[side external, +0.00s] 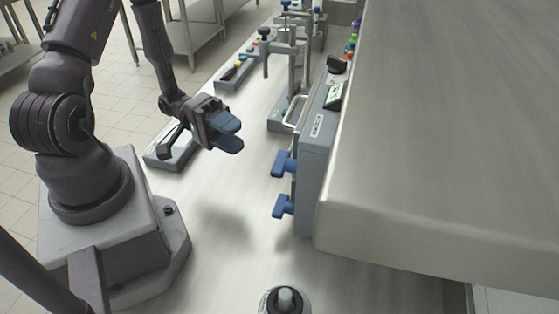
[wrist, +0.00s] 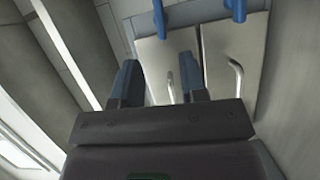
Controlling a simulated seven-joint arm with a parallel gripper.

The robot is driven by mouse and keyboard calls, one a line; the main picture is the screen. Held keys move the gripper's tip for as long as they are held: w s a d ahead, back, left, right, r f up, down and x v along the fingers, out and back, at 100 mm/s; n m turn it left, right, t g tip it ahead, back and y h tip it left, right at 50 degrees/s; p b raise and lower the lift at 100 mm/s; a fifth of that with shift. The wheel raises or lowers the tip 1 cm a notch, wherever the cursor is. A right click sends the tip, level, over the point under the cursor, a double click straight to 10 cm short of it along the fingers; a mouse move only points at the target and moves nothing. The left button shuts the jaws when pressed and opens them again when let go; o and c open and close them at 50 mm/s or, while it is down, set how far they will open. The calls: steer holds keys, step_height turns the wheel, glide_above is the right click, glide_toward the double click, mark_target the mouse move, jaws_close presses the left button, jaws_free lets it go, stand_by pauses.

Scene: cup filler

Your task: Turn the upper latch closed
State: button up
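A grey machine box (side external: 314,140) carries two blue latches on its left face. The upper latch (side external: 284,163) sits directly above the lower latch (side external: 283,206); I cannot tell exactly how far either is turned. My gripper (side external: 238,135) hangs in the air to the left of the upper latch and a little higher in the picture, apart from it. Its blue fingers are spread and empty, which the wrist view (wrist: 159,62) also shows. Two blue latches appear at the top of the wrist view, one left (wrist: 158,18) and one right (wrist: 237,10), beyond the fingertips.
A large metal slab (side external: 450,130) fills the right side, beside the box. A press stand (side external: 290,70) and a button box (side external: 240,72) stand behind on the bench. A grey round-topped object (side external: 286,300) stands at the front. The bench between my gripper and the latches is clear.

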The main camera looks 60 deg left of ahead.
mark_target(275, 161)
steer(key=x, duration=1.1)
steer(key=shift+d, duration=0.3)
jaws_close()
